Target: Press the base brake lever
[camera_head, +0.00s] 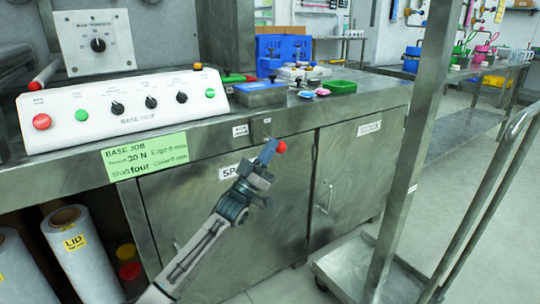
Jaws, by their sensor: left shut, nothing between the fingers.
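A red ball knob (281,147), which looks like the end of the base brake lever, sticks out at the front edge of the steel counter, by small white labels. Its stem is mostly hidden behind my gripper. My left gripper (267,152) reaches up from the bottom of the head view. It is shut and empty, with its blue-grey fingertips just left of the knob. I cannot tell whether they touch it. My right gripper is not in view.
A white control panel (125,108) with knobs and buttons stands on the counter (225,128) at left. Cabinet doors (345,165) lie below. A metal cart (350,265) with an upright post stands at right. Wrapped rolls (75,252) stand at lower left.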

